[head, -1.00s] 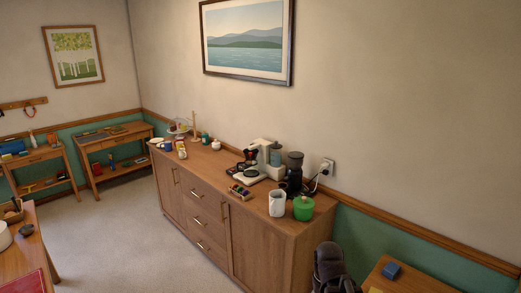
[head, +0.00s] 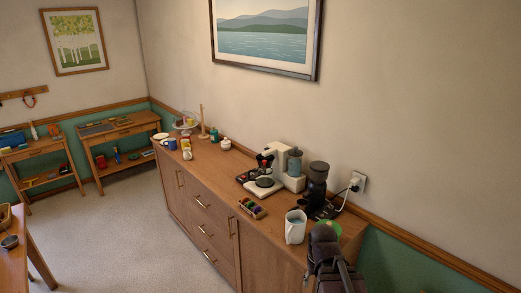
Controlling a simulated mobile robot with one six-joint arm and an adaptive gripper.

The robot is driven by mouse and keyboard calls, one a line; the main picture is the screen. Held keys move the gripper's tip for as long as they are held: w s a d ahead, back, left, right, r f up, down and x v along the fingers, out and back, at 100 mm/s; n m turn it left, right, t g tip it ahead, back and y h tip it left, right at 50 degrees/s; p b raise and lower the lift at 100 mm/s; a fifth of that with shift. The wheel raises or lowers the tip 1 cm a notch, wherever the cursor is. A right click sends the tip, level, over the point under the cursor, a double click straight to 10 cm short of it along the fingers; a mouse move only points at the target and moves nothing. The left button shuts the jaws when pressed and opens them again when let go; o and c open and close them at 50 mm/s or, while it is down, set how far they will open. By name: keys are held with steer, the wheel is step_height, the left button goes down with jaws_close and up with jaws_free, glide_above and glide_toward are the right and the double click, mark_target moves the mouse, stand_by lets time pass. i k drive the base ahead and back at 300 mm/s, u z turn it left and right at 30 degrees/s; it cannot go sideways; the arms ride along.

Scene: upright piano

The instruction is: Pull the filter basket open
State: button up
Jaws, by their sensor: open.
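A white coffee maker (head: 291,181) with a blue-grey tank (head: 295,161) stands on the wooden sideboard against the wall. Its white base reaches forward with a dark round plate (head: 264,182). A dark part with a touch of red (head: 264,161) shows under or beside its white top; I cannot tell whether this is the filter basket or how far it is open. My dark gripper (head: 328,250) is at the lower right, over the near end of the sideboard, apart from the coffee maker. It is open, with its fingertips hard to make out.
A black grinder (head: 316,186) and a white jug (head: 295,228) stand between my gripper and the coffee maker. A small tray of coloured pods (head: 252,208) lies near the front edge. A cord runs to the wall socket (head: 356,183).

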mark_target(266, 159)
steer(key=u, duration=0.15)
steer(key=i, duration=1.4)
steer(key=u, duration=0.1)
